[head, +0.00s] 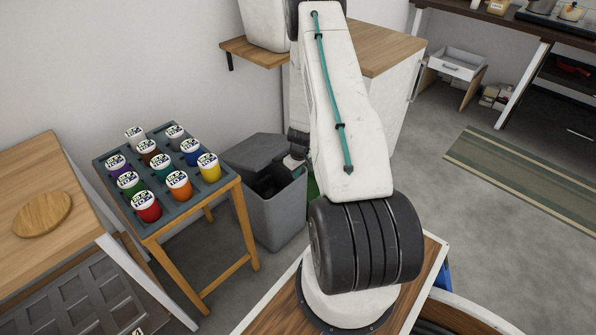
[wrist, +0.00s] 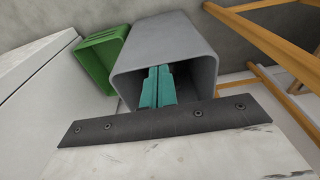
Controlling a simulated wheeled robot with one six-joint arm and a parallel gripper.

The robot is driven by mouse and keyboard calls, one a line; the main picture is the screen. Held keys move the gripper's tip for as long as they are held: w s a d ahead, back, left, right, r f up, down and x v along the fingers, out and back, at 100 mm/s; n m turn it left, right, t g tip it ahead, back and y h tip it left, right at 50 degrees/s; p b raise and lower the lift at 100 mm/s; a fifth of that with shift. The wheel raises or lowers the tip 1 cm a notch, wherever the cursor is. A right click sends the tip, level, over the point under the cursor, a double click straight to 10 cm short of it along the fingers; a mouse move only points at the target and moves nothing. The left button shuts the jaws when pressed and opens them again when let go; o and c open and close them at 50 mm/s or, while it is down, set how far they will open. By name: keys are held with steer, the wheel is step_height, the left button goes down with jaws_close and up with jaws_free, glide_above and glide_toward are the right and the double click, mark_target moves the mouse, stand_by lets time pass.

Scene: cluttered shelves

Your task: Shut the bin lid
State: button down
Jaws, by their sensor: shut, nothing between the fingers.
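The grey bin (head: 277,215) stands on the floor between the jar table and the wooden-topped cabinet. Its dark inside shows at the top, and its grey lid (head: 250,151) appears raised at the back, standing open. In the wrist view the grey bin (wrist: 165,42) fills the upper middle, its mouth facing the camera. My gripper (wrist: 158,72) is shut and empty, its teal fingers together in front of the bin's mouth. In the head view the gripper end is down at the bin's right rim, with its fingers hard to make out. The lid cannot be told apart in the wrist view.
A green bin (wrist: 101,55) stands beside the grey one, mostly hidden by my arm in the head view. A small table (head: 240,196) with several colored jars stands close on the left. A wooden-topped cabinet (head: 392,50) is behind my arm. Open floor lies to the right.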

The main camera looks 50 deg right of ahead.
stand_by(0.3)
steer(key=s+r, duration=0.7)
steer(key=r, duration=0.1)
steer(key=w+d+r, duration=0.2)
steer(key=w+r, duration=1.1)
steer(key=w, duration=0.1)
steer(key=f, duration=0.2)
steer(key=w+f, duration=0.1)
steer(key=f, duration=0.5)
steer(key=shift+w, duration=0.15)
steer(key=shift+s+f, duration=0.35)
steer(key=shift+f, duration=0.3)
steer(key=shift+s+f, duration=0.4)
steer(key=shift+f, duration=0.3)
steer(key=shift+s+f, duration=0.35)
steer(key=shift+f, duration=0.3)
